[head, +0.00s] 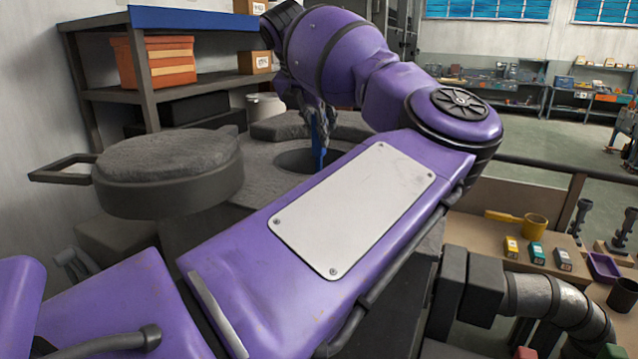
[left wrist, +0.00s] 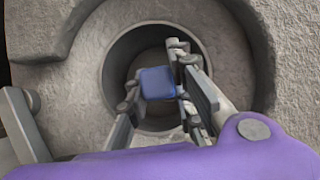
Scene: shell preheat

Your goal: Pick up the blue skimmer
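The blue skimmer (head: 318,142) shows as a narrow upright blue handle above the round furnace opening (head: 292,160); its lower part is hidden. In the left wrist view its blue end (left wrist: 158,83) sits between the fingers, over the dark round opening (left wrist: 115,68). My left gripper (head: 318,116) points down over the opening, partly hidden by my arm. In the left wrist view its fingers (left wrist: 157,92) are close on both sides of the blue end and appear to touch it. My right gripper is in neither view.
A thick round grey lid (head: 165,165) with a handle is left of the opening. A shelf (head: 190,85) with orange and cardboard boxes stands behind. At right, a bench (head: 475,232) holds a yellow ladle (head: 535,226), small labelled blocks, a purple tray (head: 603,266) and a dark cup (head: 624,296).

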